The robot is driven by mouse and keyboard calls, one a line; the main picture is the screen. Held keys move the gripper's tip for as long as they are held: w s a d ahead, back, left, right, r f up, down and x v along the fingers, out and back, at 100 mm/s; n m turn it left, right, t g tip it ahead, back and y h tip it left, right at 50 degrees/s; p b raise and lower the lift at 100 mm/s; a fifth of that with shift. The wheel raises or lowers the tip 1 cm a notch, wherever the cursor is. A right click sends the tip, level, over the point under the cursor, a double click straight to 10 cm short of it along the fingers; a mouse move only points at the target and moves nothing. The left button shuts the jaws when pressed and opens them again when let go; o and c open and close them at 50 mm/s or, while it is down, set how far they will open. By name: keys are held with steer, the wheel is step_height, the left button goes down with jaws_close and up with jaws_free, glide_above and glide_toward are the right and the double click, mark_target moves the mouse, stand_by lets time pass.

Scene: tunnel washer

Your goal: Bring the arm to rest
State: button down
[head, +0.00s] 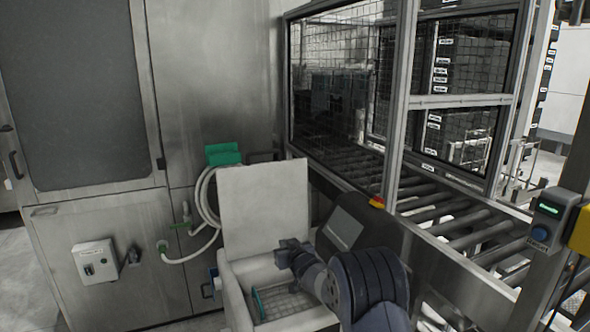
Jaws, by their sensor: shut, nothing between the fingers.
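My arm comes in from the bottom right of the head view. My gripper (289,250) is small and dark at its end, over a light box (232,290) with its lid (265,210) standing up behind. The gripper is shut and I see nothing held in it. A wire basket or grid (285,300) with a teal edge lies inside the box, below the gripper. My arm hides the right part of the box.
A steel washer wall (215,90) stands behind, with a pale hose (205,195) and a green holder (222,153). A roller conveyor (450,210) behind a mesh guard runs on the right.

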steer(key=f+b+v, duration=0.1)
steer(key=b+v, duration=0.1)
steer(key=v, duration=0.2)
steer(key=p, duration=0.7)
glide_toward(270, 225)
steer(key=p+x, duration=0.4)
steer(key=r+p+x, duration=0.1)
steer(key=p+x, duration=0.1)
steer(key=p, duration=0.1)
steer(key=shift+w+a+f, duration=0.1)
steer(key=shift+w+a, duration=0.1)
steer(key=shift+w, duration=0.2)
steer(key=shift+s+d+f+b, duration=0.1)
steer(key=shift+f+b, duration=0.3)
steer(key=shift+b, duration=0.3)
steer(key=shift+f+b+v, duration=0.15)
steer(key=shift+b+v, duration=0.7)
steer(key=shift+b, duration=0.3)
steer(key=shift+f+b+v, duration=0.15)
steer(key=shift+b+v, duration=0.7)
steer(key=shift+b, duration=0.3)
